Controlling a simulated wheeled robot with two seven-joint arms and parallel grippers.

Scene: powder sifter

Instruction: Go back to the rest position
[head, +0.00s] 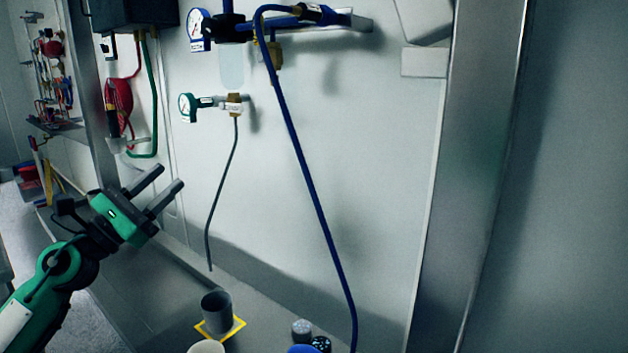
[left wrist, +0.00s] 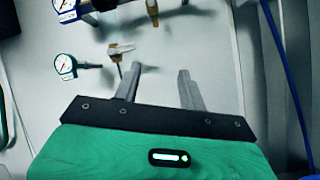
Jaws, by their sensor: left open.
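My left gripper (head: 164,186) is raised at the left of the head view, above the bench. Its two grey fingers are apart with nothing between them. In the left wrist view the fingers of the left gripper (left wrist: 158,82) also stand apart and empty, pointing toward the white wall. My right gripper is not in view.
A dark grey cup (head: 216,312) stands at a yellow square on the bench (head: 150,290). Dark-topped containers (head: 302,330) stand to its right. A blue hose (head: 315,200) hangs along the wall near gauges (head: 188,107). A metal post (head: 470,170) is at right.

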